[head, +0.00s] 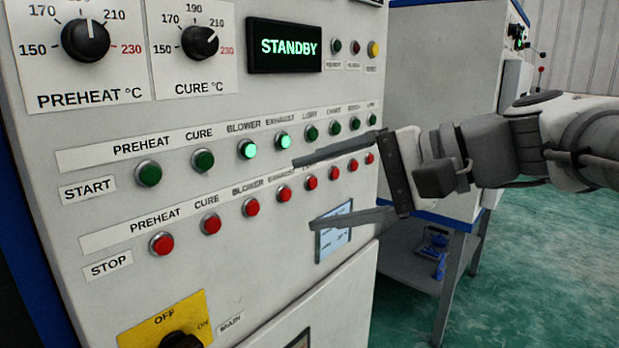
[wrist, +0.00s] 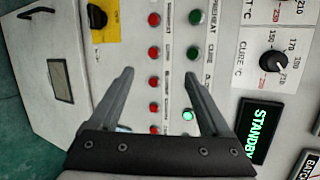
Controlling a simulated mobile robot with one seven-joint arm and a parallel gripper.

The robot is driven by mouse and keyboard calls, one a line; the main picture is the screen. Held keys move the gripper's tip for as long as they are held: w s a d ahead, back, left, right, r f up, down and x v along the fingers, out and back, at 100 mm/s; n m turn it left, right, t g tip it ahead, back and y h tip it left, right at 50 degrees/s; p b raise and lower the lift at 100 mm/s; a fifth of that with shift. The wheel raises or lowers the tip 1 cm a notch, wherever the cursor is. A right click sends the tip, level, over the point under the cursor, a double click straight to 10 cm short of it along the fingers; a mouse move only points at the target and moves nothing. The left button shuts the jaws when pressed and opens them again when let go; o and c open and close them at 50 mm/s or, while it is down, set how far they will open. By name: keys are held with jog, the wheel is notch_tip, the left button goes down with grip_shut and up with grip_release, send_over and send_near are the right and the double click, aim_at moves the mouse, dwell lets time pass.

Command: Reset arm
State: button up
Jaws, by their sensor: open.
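My gripper (head: 304,194) is open and empty in front of the white control panel (head: 110,290), reaching in from the right in the head view. I cannot tell how far the fingertips are from the panel. The upper finger hides part of the labels above the red buttons.
The green BLOWER (head: 247,149) and EXHAUST (head: 283,142) buttons are lit. A STANDBY display (head: 285,46) and two temperature knobs, PREHEAT (head: 86,41) and CURE (head: 199,41), sit above. A yellow OFF/ON plate (head: 160,318) is below. A second cabinet (head: 440,100) stands behind my arm; green floor (head: 540,270) lies right.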

jog(key=s+d+f+n+h, duration=0.2)
jog(key=s+d+f+h, duration=0.15)
jog(key=f, duration=0.35)
jog(key=s+d+f+n+h, duration=0.2)
jog(key=s+d+f+h, duration=0.15)
jog(key=f, duration=0.35)
jog(key=s+d+f+n+h, duration=0.2)
jog(key=s+d+f+h, duration=0.15)
jog(key=f+h, duration=0.2)
notch_tip(320, 180, up, 12)
jog(key=d+n+p, duration=0.1)
jog(key=p, duration=1.2)
jog(key=shift+w+d, duration=0.35)
